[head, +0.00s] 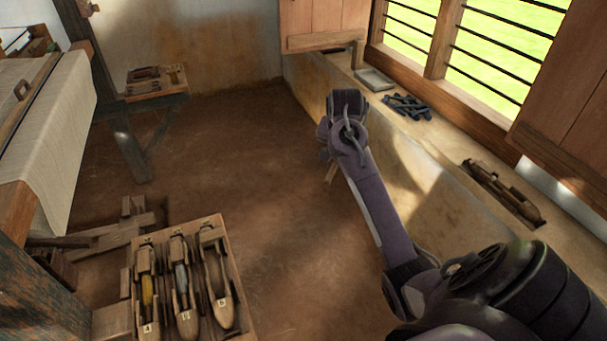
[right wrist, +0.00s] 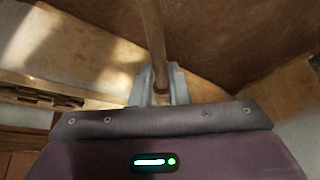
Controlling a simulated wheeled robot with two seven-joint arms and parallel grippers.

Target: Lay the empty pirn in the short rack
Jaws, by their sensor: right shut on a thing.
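My right gripper (right wrist: 160,86) is shut on a slim, bare wooden pirn (right wrist: 153,35), whose shaft rises from between the fingers in the right wrist view. My left gripper is out of view.
A wooden tray (head: 247,320) with several shuttles stands at the lower left. Dark pieces (head: 407,107) and a grey slab (head: 374,79) lie on the ledge (head: 440,150). A bench (head: 155,100) with a small rack stands at the back left. The middle floor is clear.

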